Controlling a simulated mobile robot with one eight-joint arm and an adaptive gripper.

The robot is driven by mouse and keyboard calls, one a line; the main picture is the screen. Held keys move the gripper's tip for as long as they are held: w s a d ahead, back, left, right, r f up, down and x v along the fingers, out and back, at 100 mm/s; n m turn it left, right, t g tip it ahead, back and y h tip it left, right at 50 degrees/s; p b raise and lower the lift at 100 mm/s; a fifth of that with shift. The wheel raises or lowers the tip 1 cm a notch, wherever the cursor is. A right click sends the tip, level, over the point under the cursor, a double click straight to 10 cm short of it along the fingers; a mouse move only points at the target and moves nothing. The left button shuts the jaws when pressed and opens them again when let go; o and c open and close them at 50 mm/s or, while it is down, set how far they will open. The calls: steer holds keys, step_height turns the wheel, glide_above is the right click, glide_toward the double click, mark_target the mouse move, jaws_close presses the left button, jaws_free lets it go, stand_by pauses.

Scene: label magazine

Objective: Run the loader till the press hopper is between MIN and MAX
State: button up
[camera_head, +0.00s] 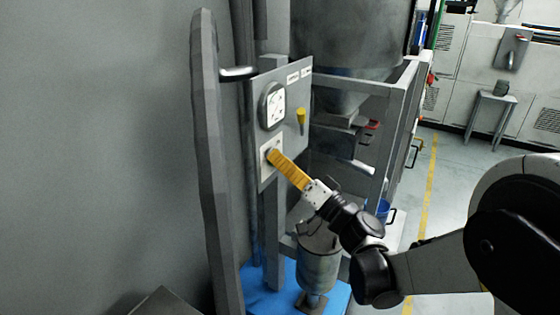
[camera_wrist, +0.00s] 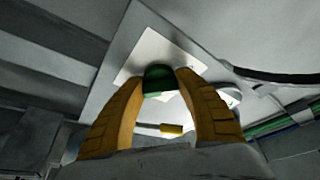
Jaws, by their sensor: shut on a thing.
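A grey control panel (camera_head: 293,90) stands upright on a post. It carries a round white dial (camera_head: 274,107), a yellow handle (camera_head: 301,121) and a pale switch plate (camera_head: 265,172) below the dial. My gripper (camera_head: 272,157) has its yellow fingertips at this plate. In the wrist view, my gripper (camera_wrist: 162,77) is shut on a dark green knob (camera_wrist: 159,80) in front of the pale plate (camera_wrist: 134,65). The yellow handle (camera_wrist: 171,129) shows between the fingers. A large grey hopper (camera_head: 350,45) stands behind the panel. Its level and any MIN or MAX marks cannot be read.
A thick grey upright (camera_head: 207,150) stands left of the panel. A metal frame (camera_head: 388,125) surrounds the hopper. A grey canister (camera_head: 318,268) stands below, by a blue base (camera_head: 262,300). Open floor with a yellow line (camera_head: 429,185) lies to the right.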

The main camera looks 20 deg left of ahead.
steer(key=o, duration=1.2)
steer(key=v, duration=1.2)
